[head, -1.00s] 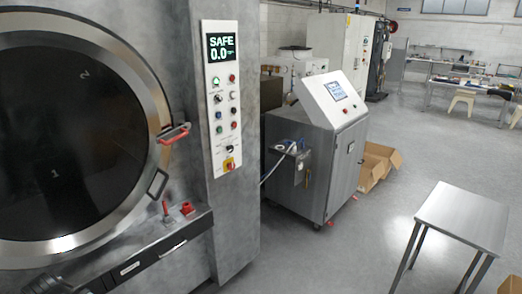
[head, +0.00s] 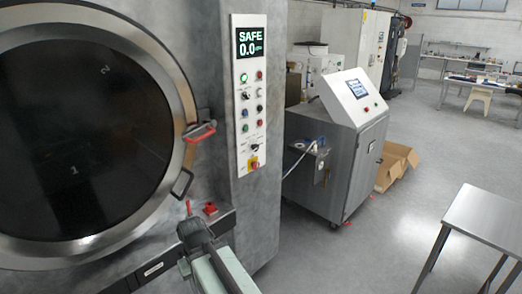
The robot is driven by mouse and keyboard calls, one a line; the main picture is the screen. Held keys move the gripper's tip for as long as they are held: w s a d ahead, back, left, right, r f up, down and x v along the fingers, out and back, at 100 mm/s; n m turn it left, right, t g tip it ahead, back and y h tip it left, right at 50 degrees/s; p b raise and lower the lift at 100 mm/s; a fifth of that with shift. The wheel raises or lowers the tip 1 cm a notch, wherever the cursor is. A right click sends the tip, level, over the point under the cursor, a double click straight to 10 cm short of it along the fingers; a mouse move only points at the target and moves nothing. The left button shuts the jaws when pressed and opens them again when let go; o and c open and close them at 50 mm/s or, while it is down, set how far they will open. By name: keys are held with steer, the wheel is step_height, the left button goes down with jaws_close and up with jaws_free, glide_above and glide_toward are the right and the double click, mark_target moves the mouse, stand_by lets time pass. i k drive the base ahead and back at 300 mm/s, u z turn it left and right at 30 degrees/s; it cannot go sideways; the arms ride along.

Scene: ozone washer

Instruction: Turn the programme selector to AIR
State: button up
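The control panel (head: 248,120) is a tall white plate on the grey washer front, in the middle of the head view. It carries lights, push buttons and two black knobs. The upper knob (head: 246,96) sits left of centre among the buttons. The lower knob (head: 254,146) sits near the panel's foot. Their labels are too small to read, so I cannot tell which is the programme selector or where either points. Part of my arm (head: 220,272) shows at the bottom, below and left of the panel and apart from the knobs. No gripper fingers can be made out.
The display (head: 250,42) reads SAFE 0.0. A red-and-yellow switch (head: 253,162) sits below the lower knob. The round door (head: 80,140) and its red-tipped handle (head: 200,132) are to the left. A steel cabinet (head: 345,150) and a table (head: 490,215) stand right, with clear floor between.

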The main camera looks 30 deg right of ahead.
mark_target(256, 147)
steer(key=z, duration=0.1)
steer(key=i, duration=1)
steer(key=u, duration=0.05)
